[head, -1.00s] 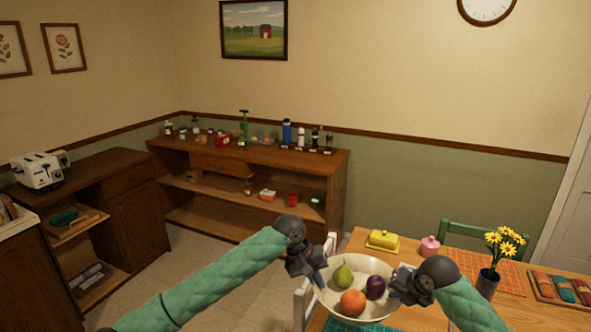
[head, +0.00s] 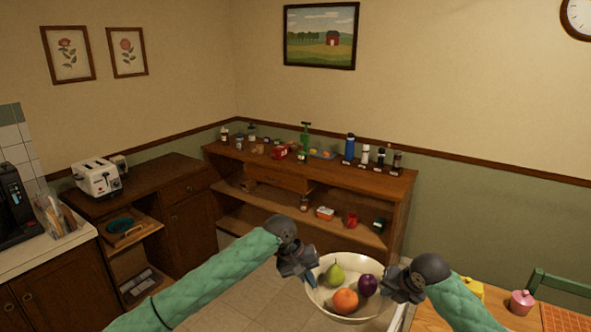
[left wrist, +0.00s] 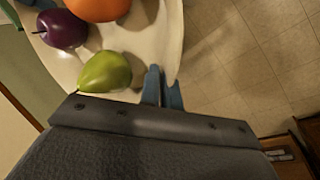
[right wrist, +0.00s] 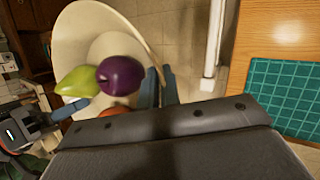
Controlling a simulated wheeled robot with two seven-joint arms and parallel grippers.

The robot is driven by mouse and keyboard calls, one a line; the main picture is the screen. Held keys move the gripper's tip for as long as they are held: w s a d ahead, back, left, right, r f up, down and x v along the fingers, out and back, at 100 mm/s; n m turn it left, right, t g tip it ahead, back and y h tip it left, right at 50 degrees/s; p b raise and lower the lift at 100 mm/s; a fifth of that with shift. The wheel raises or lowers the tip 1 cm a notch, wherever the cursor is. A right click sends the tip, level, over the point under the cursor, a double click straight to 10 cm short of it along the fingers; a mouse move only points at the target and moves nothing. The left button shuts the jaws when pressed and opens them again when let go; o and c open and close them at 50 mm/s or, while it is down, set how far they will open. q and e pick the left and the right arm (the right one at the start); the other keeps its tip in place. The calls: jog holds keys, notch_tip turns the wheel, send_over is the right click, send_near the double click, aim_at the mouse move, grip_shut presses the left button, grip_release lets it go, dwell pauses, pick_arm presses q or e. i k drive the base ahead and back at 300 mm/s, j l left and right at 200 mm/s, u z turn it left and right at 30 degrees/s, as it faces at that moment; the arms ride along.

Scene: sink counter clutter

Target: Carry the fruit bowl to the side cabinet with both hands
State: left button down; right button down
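The cream fruit bowl (head: 322,297) is held level in the air between my two grippers, with a green pear (head: 334,275), a purple plum (head: 367,285) and an orange (head: 345,301) in it. My left gripper (head: 311,278) is shut on the bowl's left rim; its blue fingers pinch the rim in the left wrist view (left wrist: 163,90). My right gripper (head: 386,287) is shut on the right rim, and its fingers straddle the rim in the right wrist view (right wrist: 158,88). The side cabinet is probably the wooden shelf unit (head: 340,177) at the back wall, with items crowded on its top.
A lower wooden cabinet (head: 147,178) with a toaster (head: 97,177) stands at left. The dining table (head: 436,318) is at lower right, with a pink pot (head: 522,302) and a green chair (head: 562,285). Tiled floor (head: 250,295) lies open between.

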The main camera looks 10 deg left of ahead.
aim_at(169, 169)
jog(key=i+j+u, duration=0.25)
jog(key=j, duration=0.25)
jog(key=i+j+u, duration=0.2)
jog(key=i+j, duration=0.2)
jog(key=i+j+u, duration=0.3)
jog(key=i, duration=0.2)
jog(key=i+j+u, duration=0.1)
jog(key=i+u, duration=0.2)
jog(key=i, duration=0.2)
jog(key=i+l+u, duration=0.5)
jog(key=i+l, duration=0.25)
jog(key=l, duration=0.15)
jog(key=i+l+u, duration=0.2)
jog(key=l, duration=0.4)
jog(key=l+u, duration=0.2)
jog(key=l, duration=0.45)
jog(key=l+u, duration=0.2)
jog(key=l, duration=0.4)
jog(key=k+l+u, duration=0.2)
jog(key=l, duration=0.35)
jog(key=l+u, duration=0.2)
jog(key=l, duration=0.4)
